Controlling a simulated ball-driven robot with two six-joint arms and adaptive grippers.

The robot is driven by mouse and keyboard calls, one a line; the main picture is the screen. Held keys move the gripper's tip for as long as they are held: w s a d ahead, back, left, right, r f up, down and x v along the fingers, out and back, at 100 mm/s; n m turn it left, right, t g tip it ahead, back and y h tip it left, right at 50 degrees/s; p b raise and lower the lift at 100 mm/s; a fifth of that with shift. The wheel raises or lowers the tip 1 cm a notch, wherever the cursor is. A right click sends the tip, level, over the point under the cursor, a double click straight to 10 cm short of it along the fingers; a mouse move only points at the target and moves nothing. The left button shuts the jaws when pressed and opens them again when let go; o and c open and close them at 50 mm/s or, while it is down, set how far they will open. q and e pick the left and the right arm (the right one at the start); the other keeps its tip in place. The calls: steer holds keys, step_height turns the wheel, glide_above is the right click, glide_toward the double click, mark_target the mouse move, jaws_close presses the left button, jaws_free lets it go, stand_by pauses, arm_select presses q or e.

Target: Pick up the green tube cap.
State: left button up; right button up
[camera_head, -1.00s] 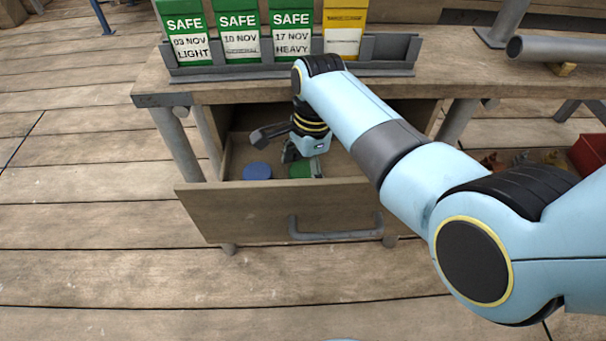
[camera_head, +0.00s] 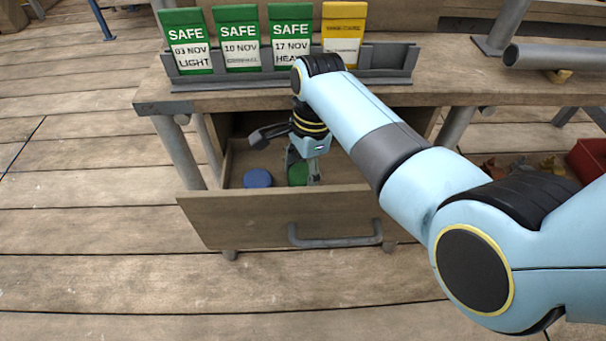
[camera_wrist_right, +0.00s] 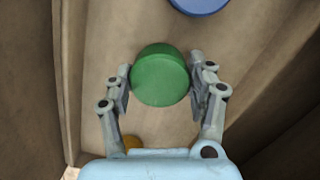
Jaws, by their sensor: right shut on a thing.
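The green tube cap (camera_head: 297,175) is a round green disc inside the open drawer (camera_head: 270,217). In the right wrist view the cap (camera_wrist_right: 161,76) sits between the two fingertips. My right gripper (camera_head: 301,174) reaches down into the drawer and is shut on the cap, one finger on each side; its fingers also show in the right wrist view (camera_wrist_right: 160,83). Whether the cap is clear of the drawer floor I cannot tell. My left gripper is not in view.
A blue cap (camera_head: 257,178) lies in the drawer left of the green one. A yellow-orange thing (camera_wrist_right: 132,142) is partly hidden by my gripper. The tabletop (camera_head: 225,98) overhangs the drawer, with a grey rack (camera_head: 290,80) of tags above it.

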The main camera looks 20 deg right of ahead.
mark_target(306, 173)
steer(key=r, duration=0.1)
steer(key=r+p, duration=0.1)
steer(key=r, duration=0.1)
steer(key=shift+s+d+r, duration=0.2)
steer(key=shift+d+r, duration=0.05)
steer(key=shift+d, duration=0.15)
steer(key=s+d+r+p, duration=0.4)
steer(key=s+d+r, duration=0.1)
steer(key=d, duration=0.4)
steer(key=shift+s+r, duration=0.4)
steer(key=shift+r, duration=0.1)
